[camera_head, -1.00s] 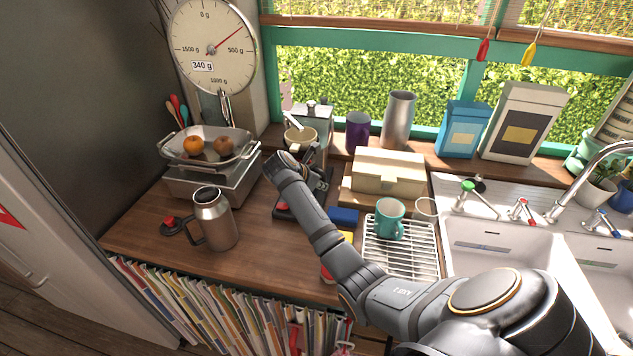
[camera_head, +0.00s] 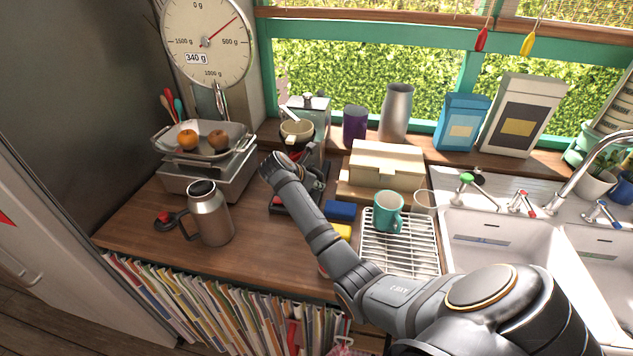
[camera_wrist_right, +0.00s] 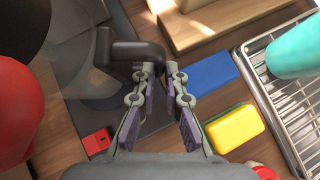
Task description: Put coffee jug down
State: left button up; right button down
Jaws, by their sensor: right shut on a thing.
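The coffee jug shows in the right wrist view as a clear glass body (camera_wrist_right: 84,88) with a black handle (camera_wrist_right: 128,52). My right gripper (camera_wrist_right: 160,72) is shut on the handle. The jug is over the dark base (camera_wrist_right: 157,115) of the coffee maker, which has a red switch (camera_wrist_right: 97,140). I cannot tell whether the jug touches the base. In the head view the coffee maker (camera_head: 316,112) stands by the window. My right wrist hides most of the jug and the fingertips there. My left gripper is not in view.
A blue sponge (camera_wrist_right: 211,74) and a yellow sponge (camera_wrist_right: 234,128) lie right of the base. A drying rack (camera_head: 400,252) holds a teal mug (camera_head: 387,212). A steel flask (camera_head: 209,218) and kitchen scale (camera_head: 206,183) stand left. Wood counter between flask and base is clear.

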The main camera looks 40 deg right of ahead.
jog(key=shift+f, duration=0.15)
dwell(0.4)
jog(key=c, duration=1.3)
grip_release()
jog(key=shift+c, duration=0.2)
jog(key=shift+f, duration=0.1)
jog(key=c, duration=0.4)
